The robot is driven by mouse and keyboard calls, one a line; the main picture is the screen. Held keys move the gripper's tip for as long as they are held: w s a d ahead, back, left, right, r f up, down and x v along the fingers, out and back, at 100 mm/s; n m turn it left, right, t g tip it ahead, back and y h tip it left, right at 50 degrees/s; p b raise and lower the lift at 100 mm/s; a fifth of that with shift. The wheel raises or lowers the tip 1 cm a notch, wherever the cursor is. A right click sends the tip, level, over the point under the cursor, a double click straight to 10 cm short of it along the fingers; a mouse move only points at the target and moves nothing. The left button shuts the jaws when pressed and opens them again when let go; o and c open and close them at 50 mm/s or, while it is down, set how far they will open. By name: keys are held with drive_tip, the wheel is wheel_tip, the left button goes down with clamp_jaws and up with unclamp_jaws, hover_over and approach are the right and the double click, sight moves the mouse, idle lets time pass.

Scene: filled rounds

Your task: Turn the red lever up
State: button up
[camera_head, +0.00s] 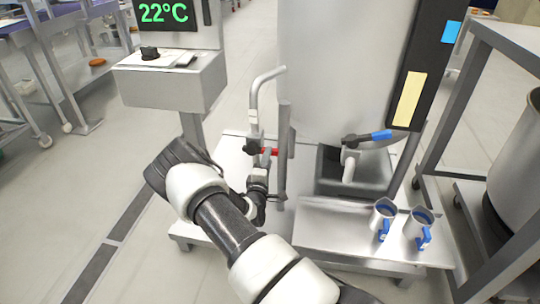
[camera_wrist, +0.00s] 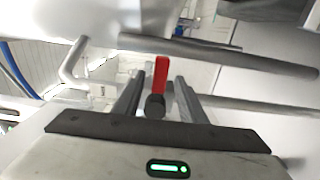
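The red lever (camera_head: 269,151) sits on a black valve hub (camera_head: 252,148) below a bent grey pipe. In the head view it points right, roughly level. My gripper (camera_head: 260,165) is close to it, with its fingers partly hidden among the pipes. In the wrist view the red lever (camera_wrist: 161,76) shows between the two fingers of my gripper (camera_wrist: 158,78), with a gap on each side. The fingers are apart and no contact with the lever shows. The lever's black end (camera_wrist: 155,105) is nearer the palm in the picture.
An upright grey bar (camera_head: 283,150) stands just right of the lever, and the bent pipe (camera_head: 254,100) rises above it. A large steel tank (camera_head: 335,65) is behind. A blue-handled tap (camera_head: 378,135) and two steel jugs (camera_head: 418,222) are to the right.

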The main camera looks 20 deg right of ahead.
drive_tip(key=shift+b+x, duration=0.45)
drive_tip(key=shift+x, duration=1.9)
clamp_jaws()
